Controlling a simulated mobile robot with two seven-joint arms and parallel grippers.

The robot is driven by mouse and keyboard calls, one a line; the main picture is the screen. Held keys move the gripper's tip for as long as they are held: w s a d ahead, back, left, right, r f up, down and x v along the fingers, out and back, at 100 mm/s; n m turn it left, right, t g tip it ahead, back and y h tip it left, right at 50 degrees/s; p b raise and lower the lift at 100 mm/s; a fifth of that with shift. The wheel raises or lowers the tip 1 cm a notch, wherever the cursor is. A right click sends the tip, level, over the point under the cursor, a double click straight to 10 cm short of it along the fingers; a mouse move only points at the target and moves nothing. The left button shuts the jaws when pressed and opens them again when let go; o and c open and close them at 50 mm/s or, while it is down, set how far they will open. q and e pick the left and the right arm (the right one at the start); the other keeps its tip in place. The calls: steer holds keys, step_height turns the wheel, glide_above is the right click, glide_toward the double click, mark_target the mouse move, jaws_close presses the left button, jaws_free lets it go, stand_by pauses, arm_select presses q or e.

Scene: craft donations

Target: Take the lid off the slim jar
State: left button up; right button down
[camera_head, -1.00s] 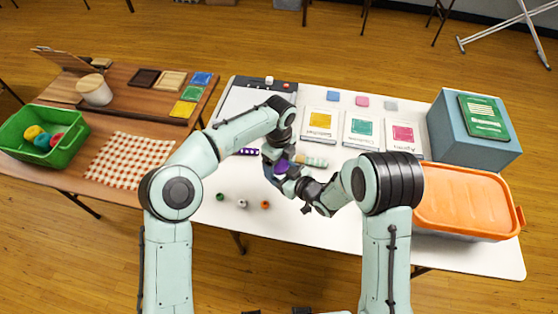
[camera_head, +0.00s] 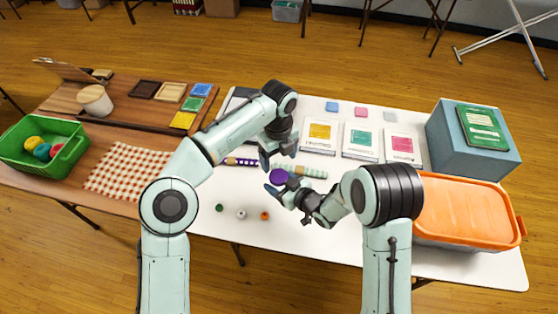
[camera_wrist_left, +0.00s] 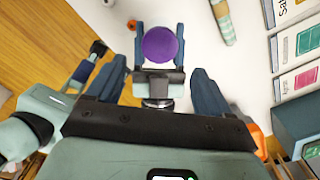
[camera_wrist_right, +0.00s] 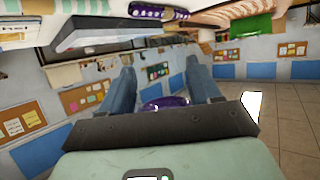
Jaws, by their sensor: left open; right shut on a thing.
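A round purple lid (camera_head: 278,177) shows at the slim jar's place, held up over the white table. My right gripper (camera_head: 286,188) is shut on the slim jar, with a finger on either side of the purple disc in the left wrist view (camera_wrist_left: 160,44). The jar's body is hidden below the lid and behind the fingers. A purple edge also shows between the fingers in the right wrist view (camera_wrist_right: 165,103). My left gripper (camera_head: 277,156) is open and empty, apart from the lid, just beyond it in the head view.
A purple patterned roll (camera_head: 242,161) and a mint striped roll (camera_head: 311,172) lie close behind the grippers. Small green, white and orange pieces (camera_head: 241,213) lie near the front edge. An orange-lidded box (camera_head: 465,208) and a blue box (camera_head: 468,150) stand at the right.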

mark_target(279, 176)
arm_select(q)
step_height(279, 176, down, 8)
steer(key=shift+r, duration=0.2)
steer(key=c, duration=1.1)
steer(key=n, duration=0.3)
steer(key=o, duration=1.2)
steer(key=shift+r, duration=0.1)
